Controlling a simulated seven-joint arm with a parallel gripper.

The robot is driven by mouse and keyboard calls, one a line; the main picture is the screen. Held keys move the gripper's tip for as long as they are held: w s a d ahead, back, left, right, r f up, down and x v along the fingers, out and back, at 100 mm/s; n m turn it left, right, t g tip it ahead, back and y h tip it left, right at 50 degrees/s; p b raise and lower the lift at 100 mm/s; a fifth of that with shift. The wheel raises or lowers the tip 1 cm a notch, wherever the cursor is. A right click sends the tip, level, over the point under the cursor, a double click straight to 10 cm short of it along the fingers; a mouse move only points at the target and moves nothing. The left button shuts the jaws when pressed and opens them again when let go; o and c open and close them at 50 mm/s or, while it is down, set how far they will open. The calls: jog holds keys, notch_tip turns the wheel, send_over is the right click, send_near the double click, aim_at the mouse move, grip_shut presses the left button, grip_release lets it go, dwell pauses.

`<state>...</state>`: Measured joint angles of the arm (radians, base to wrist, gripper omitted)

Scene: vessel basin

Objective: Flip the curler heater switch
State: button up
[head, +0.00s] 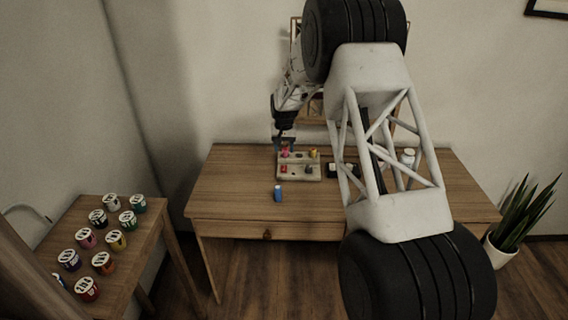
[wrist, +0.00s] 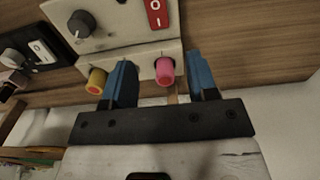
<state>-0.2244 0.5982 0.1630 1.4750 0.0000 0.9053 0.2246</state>
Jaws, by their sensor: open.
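The curler heater is a pale box (head: 298,177) on the desk; its top also shows in the wrist view (wrist: 118,42). A red rocker switch (wrist: 157,13) marked O and I sits on it, near a grey dial (wrist: 82,24). The switch is small in the head view (head: 283,169). A pink curler (wrist: 164,72) and a yellow curler (wrist: 96,80) stand at the heater's near edge in the wrist view. My gripper (wrist: 163,64) is open, its blue fingers either side of the pink curler in the picture; contact cannot be told. It is over the heater's back-left part in the head view (head: 284,146).
A black unit with a white switch (wrist: 40,52) lies beside the heater. A blue bottle (head: 278,193) stands in front of it on the desk (head: 235,185). A white jar (head: 408,156) stands to the right. A side table (head: 135,255) holds several small pots. The desk's left part is clear.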

aim_at(284, 165)
jog(key=shift+f, duration=3.9)
jog(key=c, duration=0.9)
jog(key=shift+s+r+t, duration=0.15)
jog(key=shift+t, duration=0.75)
jog(key=o, duration=0.9)
